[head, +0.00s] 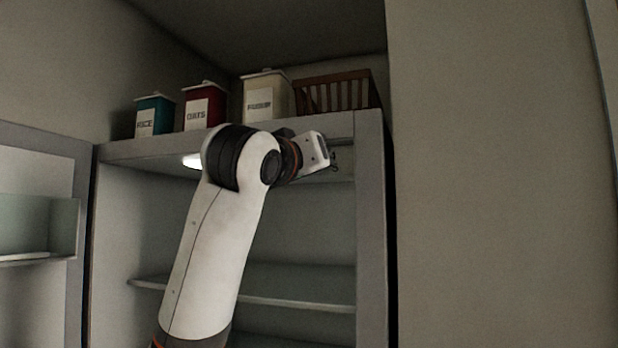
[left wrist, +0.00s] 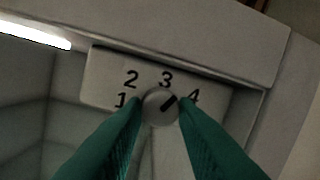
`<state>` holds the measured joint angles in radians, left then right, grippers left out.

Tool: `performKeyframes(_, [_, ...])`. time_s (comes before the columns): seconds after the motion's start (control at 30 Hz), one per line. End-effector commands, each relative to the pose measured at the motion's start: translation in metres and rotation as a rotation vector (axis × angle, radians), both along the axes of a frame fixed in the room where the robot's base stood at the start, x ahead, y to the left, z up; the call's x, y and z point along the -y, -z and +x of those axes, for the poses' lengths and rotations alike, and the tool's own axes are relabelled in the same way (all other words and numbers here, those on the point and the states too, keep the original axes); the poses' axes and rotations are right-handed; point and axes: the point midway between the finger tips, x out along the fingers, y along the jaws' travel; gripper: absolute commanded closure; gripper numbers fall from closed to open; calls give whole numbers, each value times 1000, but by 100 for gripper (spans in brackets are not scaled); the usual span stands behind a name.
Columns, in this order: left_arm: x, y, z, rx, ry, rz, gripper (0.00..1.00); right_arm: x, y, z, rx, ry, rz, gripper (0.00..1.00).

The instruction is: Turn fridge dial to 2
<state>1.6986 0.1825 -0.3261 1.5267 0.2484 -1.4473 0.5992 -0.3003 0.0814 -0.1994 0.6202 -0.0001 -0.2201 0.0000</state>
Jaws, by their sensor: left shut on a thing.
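The fridge dial (left wrist: 160,108) is a small round grey knob on a pale panel (left wrist: 100,72) marked 1, 2, 3 and 4. Its dark pointer line slants up and right, between the 3 and the 4. My left gripper (left wrist: 160,103) has its two green fingers on either side of the knob and is shut on it. In the head view my left gripper (head: 328,160) reaches into the upper right of the open fridge (head: 372,220); the dial cannot be made out there. My right gripper is not in view.
The fridge door (head: 40,150) stands open at the left. A lit lamp (left wrist: 35,33) is left of the panel. Teal (head: 154,116), red (head: 203,106) and cream (head: 266,95) canisters and a brown basket (head: 338,92) stand on top. A shelf (head: 290,302) is below my arm.

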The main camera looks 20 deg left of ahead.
Motion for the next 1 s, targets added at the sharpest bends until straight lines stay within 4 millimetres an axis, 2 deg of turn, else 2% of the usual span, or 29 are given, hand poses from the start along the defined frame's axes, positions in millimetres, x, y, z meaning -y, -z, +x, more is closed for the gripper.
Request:
performKeyframes(0.1, [2,3,0,-3,4,-113,97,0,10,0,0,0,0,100])
performKeyframes(0.43, [4,2,0,-16,3,-426,97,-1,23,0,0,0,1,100])
performKeyframes(1.0, [5,-2,0,-33,1,-965,97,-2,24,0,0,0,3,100])
